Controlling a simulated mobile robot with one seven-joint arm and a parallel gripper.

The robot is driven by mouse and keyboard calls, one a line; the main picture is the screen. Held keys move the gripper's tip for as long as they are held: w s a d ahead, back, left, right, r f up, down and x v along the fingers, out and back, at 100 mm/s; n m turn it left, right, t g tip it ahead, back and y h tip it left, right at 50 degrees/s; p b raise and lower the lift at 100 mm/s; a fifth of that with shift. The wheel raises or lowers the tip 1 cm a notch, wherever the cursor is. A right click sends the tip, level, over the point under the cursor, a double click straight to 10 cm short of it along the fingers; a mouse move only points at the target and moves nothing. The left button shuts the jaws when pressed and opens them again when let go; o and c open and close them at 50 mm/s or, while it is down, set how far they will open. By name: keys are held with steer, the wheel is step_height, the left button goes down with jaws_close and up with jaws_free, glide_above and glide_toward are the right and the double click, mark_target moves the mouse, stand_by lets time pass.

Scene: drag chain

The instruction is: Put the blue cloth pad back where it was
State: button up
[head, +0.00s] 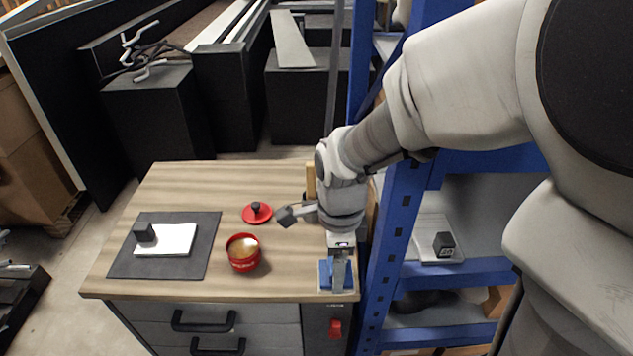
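The blue cloth pad (325,275) is at the front right corner of the wooden tabletop. My gripper (339,284) points down right at the pad, and its fingers cover the pad's middle. Blue shows on both sides of the fingers. I cannot tell whether the fingers are shut on the pad or only above it, nor whether the pad rests on the wood.
A red pot (243,262) with brownish contents stands left of my gripper, its red lid (257,213) behind it. A dark mat (192,264) holds a white sheet (180,240) and dark block (145,232). Blue shelving (388,250) rises close on the right.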

steer(key=shift+d, duration=0.15)
steer(key=shift+w+f, duration=0.1)
steer(key=shift+f, duration=0.1)
steer(key=w+a+f, duration=0.1)
steer(key=w+f, duration=0.1)
steer(key=w, duration=0.1)
steer(key=w+a+f, duration=0.1)
steer(key=w+f, duration=0.1)
steer(key=w, duration=0.2)
steer(key=w+a+f, duration=0.2)
steer(key=w, duration=0.1)
steer(key=shift+w+a+f, duration=0.1)
steer(key=shift+w+f, duration=0.15)
steer(key=shift+f, duration=0.15)
steer(key=shift+f+b, duration=0.3)
steer(key=shift+f, duration=1.65)
steer(key=shift+f, duration=0.15)
steer(key=o, duration=1.4)
